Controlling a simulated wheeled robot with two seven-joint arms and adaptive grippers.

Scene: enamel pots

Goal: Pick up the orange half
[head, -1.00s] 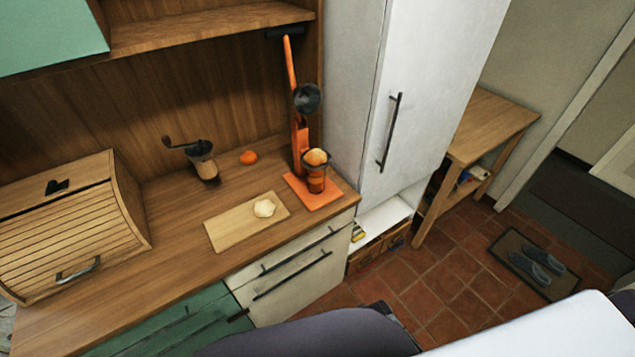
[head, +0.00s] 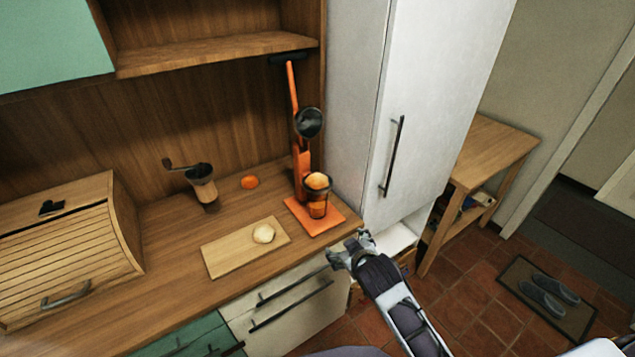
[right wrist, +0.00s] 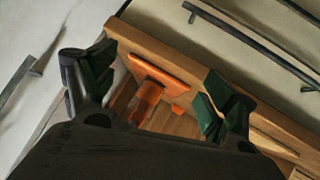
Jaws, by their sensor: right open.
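A pale, rounded orange half (head: 263,233) sits on a wooden cutting board (head: 225,262) on the counter. A brighter orange piece (head: 249,182) lies behind the board, near the back wall. Another orange piece (head: 318,181) sits on top of the cup of the orange lever juicer (head: 302,165). My right gripper (head: 348,248) is at the counter's front right corner, apart from all of these. In the right wrist view my right gripper (right wrist: 157,88) is open and empty, with the juicer's orange base (right wrist: 160,68) beyond its fingers. My left gripper is not in view.
A coffee grinder (head: 203,185) stands left of the back orange piece. A roll-top bread box (head: 70,255) fills the counter's left end. A tall white cabinet (head: 400,110) stands right of the juicer. An open shelf (head: 210,55) hangs above. The counter in front of the board is clear.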

